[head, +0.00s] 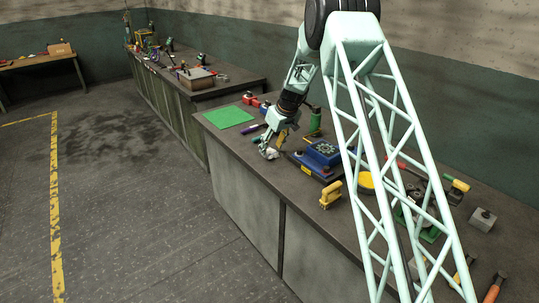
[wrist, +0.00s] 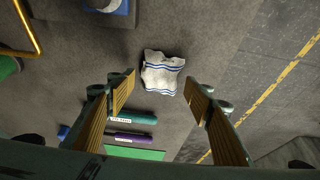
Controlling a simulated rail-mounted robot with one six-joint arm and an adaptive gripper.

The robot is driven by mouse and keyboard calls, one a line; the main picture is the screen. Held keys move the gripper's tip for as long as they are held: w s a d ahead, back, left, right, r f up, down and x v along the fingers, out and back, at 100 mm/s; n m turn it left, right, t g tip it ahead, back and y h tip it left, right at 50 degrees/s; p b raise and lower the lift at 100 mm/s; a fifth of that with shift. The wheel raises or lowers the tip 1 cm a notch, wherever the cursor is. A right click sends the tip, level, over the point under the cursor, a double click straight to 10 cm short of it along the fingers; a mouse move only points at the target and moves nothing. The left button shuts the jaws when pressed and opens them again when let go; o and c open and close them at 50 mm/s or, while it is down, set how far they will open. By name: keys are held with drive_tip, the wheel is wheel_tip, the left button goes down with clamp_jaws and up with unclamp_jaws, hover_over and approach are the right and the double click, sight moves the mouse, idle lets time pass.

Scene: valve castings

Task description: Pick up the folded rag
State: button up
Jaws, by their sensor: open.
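The folded rag (wrist: 162,75) is white with blue stripes and lies on the dark bench top. In the wrist view it sits between and slightly beyond the fingertips of my gripper (wrist: 160,84), which is open and empty. Bare gaps show between the rag and each finger. In the head view the rag (head: 272,154) is a small white patch just below my gripper (head: 268,147), partly hidden by it. The exact height of the fingers above the rag is hard to tell.
A green tube (wrist: 132,117), a purple marker (wrist: 130,138) and a green mat (head: 228,116) lie nearby. The bench's front edge is close to the rag.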

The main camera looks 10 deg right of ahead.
drive_tip(key=shift+x, duration=1.45)
drive_tip(key=c, duration=1)
